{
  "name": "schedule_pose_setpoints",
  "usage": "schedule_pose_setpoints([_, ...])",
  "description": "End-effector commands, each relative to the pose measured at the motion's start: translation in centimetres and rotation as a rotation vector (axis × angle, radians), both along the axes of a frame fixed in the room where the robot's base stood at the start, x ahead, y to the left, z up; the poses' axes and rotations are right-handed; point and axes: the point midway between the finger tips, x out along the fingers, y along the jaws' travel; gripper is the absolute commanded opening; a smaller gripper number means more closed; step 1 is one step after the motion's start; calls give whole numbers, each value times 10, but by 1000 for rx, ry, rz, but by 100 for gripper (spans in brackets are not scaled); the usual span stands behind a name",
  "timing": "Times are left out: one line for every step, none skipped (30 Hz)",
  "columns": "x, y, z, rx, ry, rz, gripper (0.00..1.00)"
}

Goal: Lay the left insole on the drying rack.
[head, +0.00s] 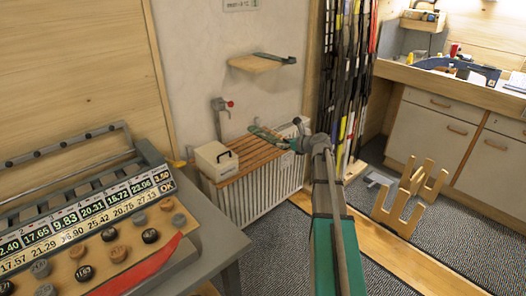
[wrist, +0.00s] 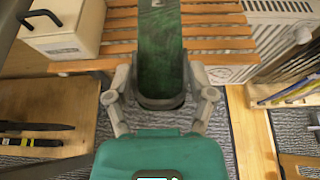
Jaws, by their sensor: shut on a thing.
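The insole is a long dark green piece; it shows in the wrist view (wrist: 160,55) and in the head view (head: 264,132). My gripper (wrist: 161,88) is shut on its near end, one finger at each side; it also shows in the head view (head: 294,145). Whether it is the left insole I cannot tell. The drying rack, orange-brown wooden slats (head: 252,158) on top of a white radiator, also shows in the wrist view (wrist: 112,50). The insole's far part overlaps the slats in the wrist view. I cannot tell whether it touches them.
A cream box (head: 214,161) with a dark handle stands at the rack's left end. A red-knobbed valve (head: 229,104) and a small wall shelf (head: 262,62) are behind. Skis (head: 345,80) stand to the right. The slats right of the box look bare apart from the insole.

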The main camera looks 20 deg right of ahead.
Motion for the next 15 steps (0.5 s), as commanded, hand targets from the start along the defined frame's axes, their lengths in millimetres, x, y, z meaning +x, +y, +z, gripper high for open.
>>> schedule_pose_setpoints([7,0,-5,0,0,1,34])
schedule_pose_setpoints([11,0,-7,-1,0,1,34])
schedule_pose_setpoints([16,0,-9,-1,0,1,34])
schedule_pose_setpoints([21,0,-11,0,0,2,34])
schedule_pose_setpoints([26,1,-14,0,0,2,34])
schedule_pose_setpoints([33,1,-17,0,0,2,34])
schedule_pose_setpoints([38,2,-19,-1,-1,3,34])
schedule_pose_setpoints([44,2,-22,-1,-1,3,34])
schedule_pose_setpoints([51,2,-25,0,-1,2,34])
schedule_pose_setpoints([56,3,-27,0,0,2,34])
schedule_pose_setpoints([61,3,-30,0,0,2,34])
schedule_pose_setpoints([68,4,-33,1,0,2,34])
schedule_pose_setpoints([73,4,-35,1,0,2,34])
schedule_pose_setpoints([79,5,-37,0,0,2,34])
schedule_pose_setpoints([86,5,-40,0,0,2,34])
